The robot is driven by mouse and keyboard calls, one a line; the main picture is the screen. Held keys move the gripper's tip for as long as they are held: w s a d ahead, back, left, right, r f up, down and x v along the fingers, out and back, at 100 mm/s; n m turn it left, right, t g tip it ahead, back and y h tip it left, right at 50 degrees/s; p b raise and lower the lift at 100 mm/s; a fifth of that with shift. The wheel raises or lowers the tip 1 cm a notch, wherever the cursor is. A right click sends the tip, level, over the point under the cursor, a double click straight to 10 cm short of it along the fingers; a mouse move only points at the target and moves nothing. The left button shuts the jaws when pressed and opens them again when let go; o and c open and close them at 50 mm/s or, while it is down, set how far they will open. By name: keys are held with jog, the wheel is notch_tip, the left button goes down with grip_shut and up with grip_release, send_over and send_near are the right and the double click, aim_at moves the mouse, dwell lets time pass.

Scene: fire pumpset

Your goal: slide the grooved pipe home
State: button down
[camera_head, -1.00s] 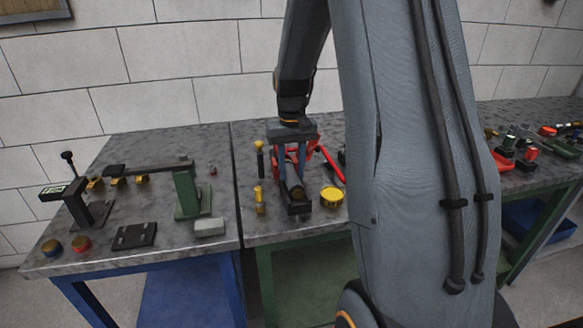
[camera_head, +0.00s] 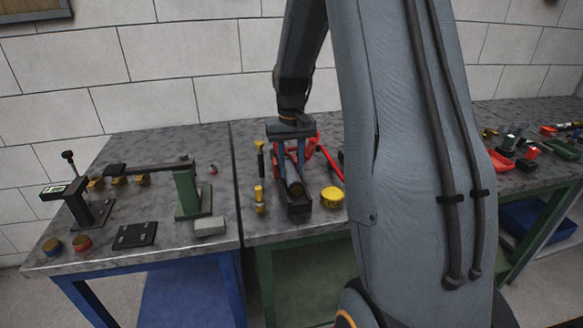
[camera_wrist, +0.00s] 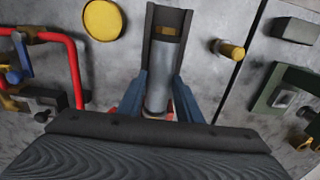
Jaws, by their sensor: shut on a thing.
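The grey pipe (camera_wrist: 157,85) lies lengthwise in a dark open channel (camera_wrist: 149,35) in the wrist view. A brownish band (camera_wrist: 168,33) shows in the channel beyond the pipe's end; I cannot tell whether they touch. My gripper (camera_wrist: 163,92) is shut on the pipe, with a blue finger on each side of it. In the head view, my gripper (camera_head: 291,175) reaches down to the channel (camera_head: 299,207), and the pipe's rounded end (camera_head: 296,188) shows between the fingers.
A yellow round can (camera_head: 332,196) stands close right of the channel. Yellow-topped pieces (camera_head: 259,198) stand to its left. A red tubular frame (camera_head: 327,160) is behind and right. A green stand (camera_head: 188,193) is on the left bench. Bare benchtop lies in front.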

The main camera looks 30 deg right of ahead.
aim_at(289, 165)
jog(key=shift+w+d, duration=0.2)
jog(key=shift+w, duration=0.45)
jog(key=shift+w+d, duration=0.15)
jog(key=shift+w, duration=0.5)
jog(key=c, duration=1.2)
grip_release()
notch_tip(289, 165, up, 8)
jog(key=shift+f+b, duration=0.1)
jog(key=shift+b, duration=0.7)
jog(key=s+a+f+n, duration=0.1)
jog(key=s+a+f, duration=0.2)
jog(key=s+a, duration=0.2)
jog(key=s+a+f+n, duration=0.1)
jog(key=s+a+f, duration=0.2)
jog(key=s+a, duration=0.3)
jog(key=s+a+f+n, duration=0.1)
jog(key=s+a+f, duration=0.2)
jog(key=s, duration=0.9)
jog(key=shift+a+f+t, duration=0.2)
jog(key=shift+a+t, duration=0.1)
jog(key=shift+a, duration=1.3)
